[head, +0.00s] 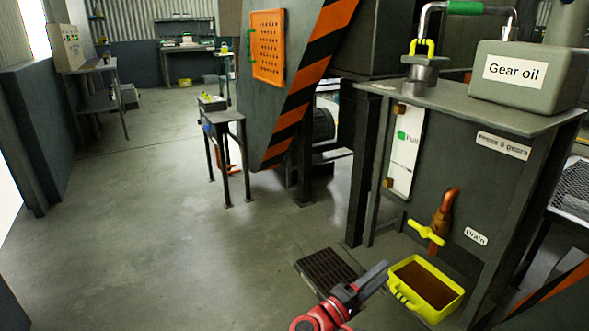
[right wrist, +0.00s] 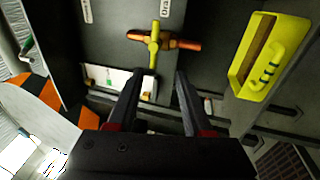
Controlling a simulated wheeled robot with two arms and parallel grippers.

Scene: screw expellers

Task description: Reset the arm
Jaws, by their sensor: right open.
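My right gripper (head: 368,282) reaches in from the bottom of the head view, at the left side of the yellow tray. In the right wrist view its two dark fingers (right wrist: 166,76) are apart with nothing held between them. The yellow valve handle (head: 426,232) on the copper drain pipe (head: 441,212) is above and to the right of the gripper in the head view. In the right wrist view the handle (right wrist: 154,45) lies just beyond the fingertips; contact cannot be told. My left gripper is not in view.
A yellow tray (head: 402,298) holding brown liquid sits below the drain. The dark gear tank (head: 478,180) carries a Gear oil can (head: 545,85) and a metal filler cap (head: 424,72). A floor grate (head: 325,268) lies left of the tray. Open floor (head: 150,230) spreads left.

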